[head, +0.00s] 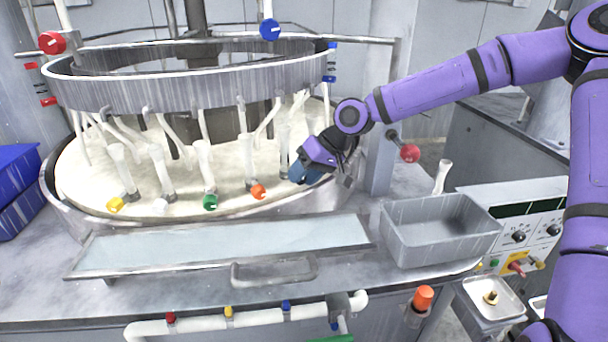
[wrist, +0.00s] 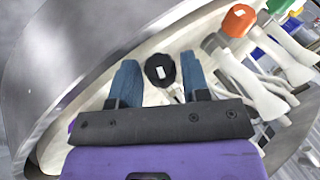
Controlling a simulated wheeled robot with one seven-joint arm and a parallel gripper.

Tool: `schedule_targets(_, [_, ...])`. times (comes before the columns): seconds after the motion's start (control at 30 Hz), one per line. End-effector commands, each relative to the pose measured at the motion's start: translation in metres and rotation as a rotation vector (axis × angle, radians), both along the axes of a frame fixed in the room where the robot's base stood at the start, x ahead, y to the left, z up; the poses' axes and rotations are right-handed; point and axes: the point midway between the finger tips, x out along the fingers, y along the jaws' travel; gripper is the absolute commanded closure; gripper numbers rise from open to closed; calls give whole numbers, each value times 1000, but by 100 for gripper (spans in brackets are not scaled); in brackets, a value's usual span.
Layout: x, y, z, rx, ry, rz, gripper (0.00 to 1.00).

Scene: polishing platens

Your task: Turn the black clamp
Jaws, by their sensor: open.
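The black clamp (wrist: 160,68) shows in the wrist view as a round black knob with a white mark, on a pale stem. It lies between the two blue fingers of my gripper (wrist: 158,82). The fingers are apart, one on each side of the knob, and I see gaps between them and it. In the head view my gripper (head: 304,176) is at the right edge of the cream platen (head: 85,185), and it hides the black clamp there.
Orange (head: 258,191), green (head: 210,202), white (head: 160,205) and yellow (head: 116,204) clamps line the platen's front. A metal ring (head: 190,92) with hanging tubes is above. A grey bin (head: 440,245) and a flat tray (head: 225,245) stand in front. A red knob (head: 410,153) is right of my gripper.

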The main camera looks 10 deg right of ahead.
Motion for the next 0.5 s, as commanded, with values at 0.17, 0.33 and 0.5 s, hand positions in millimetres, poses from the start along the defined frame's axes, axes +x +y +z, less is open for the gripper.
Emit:
schedule_targets(0.17, [0, 0, 0, 0, 0, 0, 67])
schedule_targets(0.33, [0, 0, 0, 0, 0, 0, 92])
schedule_targets(0.5, [0, 0, 0, -17, -9, 0, 92])
